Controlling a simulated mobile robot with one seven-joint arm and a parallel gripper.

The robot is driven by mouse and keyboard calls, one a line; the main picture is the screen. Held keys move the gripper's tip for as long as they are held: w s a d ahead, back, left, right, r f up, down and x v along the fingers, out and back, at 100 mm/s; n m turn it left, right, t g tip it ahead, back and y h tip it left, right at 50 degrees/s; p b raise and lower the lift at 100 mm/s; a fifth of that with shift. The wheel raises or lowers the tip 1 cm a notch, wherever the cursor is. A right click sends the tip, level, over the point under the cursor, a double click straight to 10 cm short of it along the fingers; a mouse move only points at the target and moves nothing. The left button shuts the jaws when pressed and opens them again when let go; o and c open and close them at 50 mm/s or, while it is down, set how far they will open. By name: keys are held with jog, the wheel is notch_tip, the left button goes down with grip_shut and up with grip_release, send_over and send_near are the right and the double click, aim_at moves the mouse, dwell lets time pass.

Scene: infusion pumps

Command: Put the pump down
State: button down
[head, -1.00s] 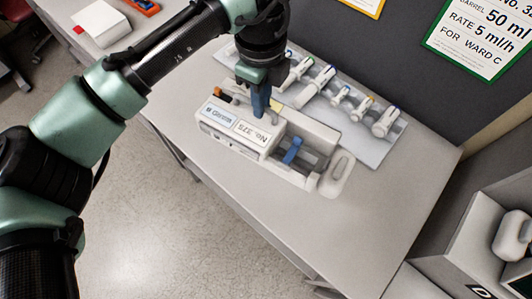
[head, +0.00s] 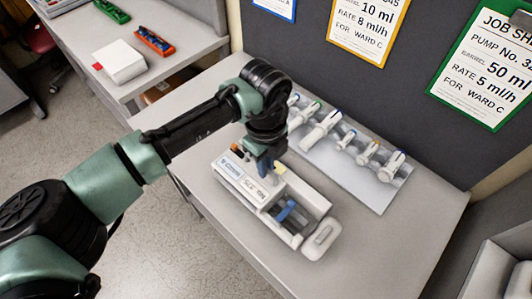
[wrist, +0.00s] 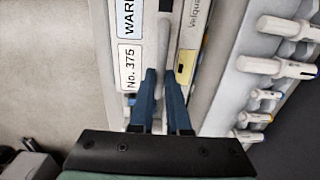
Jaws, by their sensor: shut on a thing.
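The white pump (head: 298,201) is in the middle of the head view, over the grey table beside the syringe tray. It has an open bay with a blue part (head: 285,211) and a rounded handle-like end at lower right. My gripper (head: 265,172) points down from above and is shut on a light bar on the pump's top. In the wrist view, the blue fingers (wrist: 160,92) close around this bar (wrist: 163,50), beside labels reading "WAR…" and "No. 375" (wrist: 131,68). I cannot tell whether the pump's underside touches the table.
A tray (head: 365,190) with several syringes lies right of the pump, against a dark panel (head: 330,60) with job sheets. The near part of the table (head: 385,255) is clear.

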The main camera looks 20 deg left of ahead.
jog(key=shift+f, duration=0.55)
jog(key=c, duration=0.9)
grip_release()
jog(key=shift+f, duration=0.1)
